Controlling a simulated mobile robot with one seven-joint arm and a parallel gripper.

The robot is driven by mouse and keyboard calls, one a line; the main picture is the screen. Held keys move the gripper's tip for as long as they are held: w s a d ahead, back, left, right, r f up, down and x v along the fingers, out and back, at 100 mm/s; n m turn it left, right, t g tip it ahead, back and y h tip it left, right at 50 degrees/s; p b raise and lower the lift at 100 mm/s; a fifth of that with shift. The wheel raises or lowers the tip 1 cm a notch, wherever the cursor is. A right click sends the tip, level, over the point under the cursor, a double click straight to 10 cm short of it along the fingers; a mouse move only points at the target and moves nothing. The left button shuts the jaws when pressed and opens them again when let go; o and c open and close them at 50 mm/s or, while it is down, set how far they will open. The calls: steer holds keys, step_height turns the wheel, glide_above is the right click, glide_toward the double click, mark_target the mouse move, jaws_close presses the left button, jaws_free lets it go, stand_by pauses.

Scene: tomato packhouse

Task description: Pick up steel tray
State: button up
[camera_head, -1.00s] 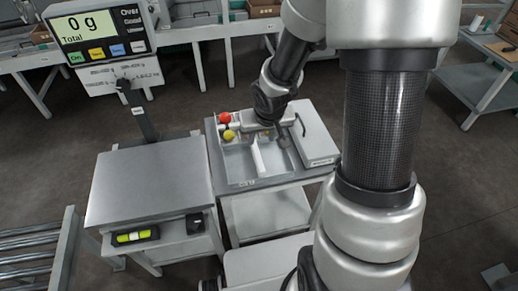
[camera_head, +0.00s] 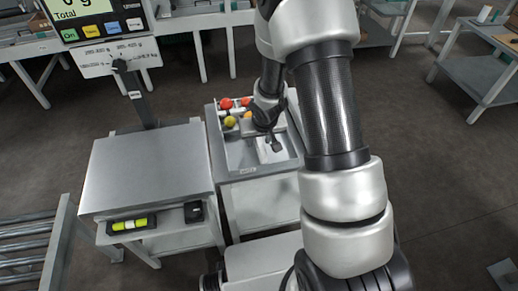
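A shallow grey metal tray (camera_head: 236,158), which looks like the steel tray, sits on top of a small cart (camera_head: 262,203). Red tomatoes (camera_head: 227,103) and a yellow one (camera_head: 230,121) lie toward its back left. My gripper (camera_head: 275,146) points down over the right part of the tray, near a pale flat patch. Its fingers are small and dark, so I cannot tell whether they are open, or whether they touch anything. My arm hides the tray's right side and part of the cart top.
A bench scale with a wide steel plate (camera_head: 148,168) stands close left of the cart, its display (camera_head: 95,15) on a post. A roller conveyor (camera_head: 30,250) is at lower left. A grey shelf table (camera_head: 485,75) stands at far right. Dark floor is open between.

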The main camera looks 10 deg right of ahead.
steer(key=shift+w+f, duration=0.2)
steer(key=shift+f, duration=0.2)
steer(key=shift+c, duration=0.3)
jaws_close()
steer(key=shift+r, duration=0.15)
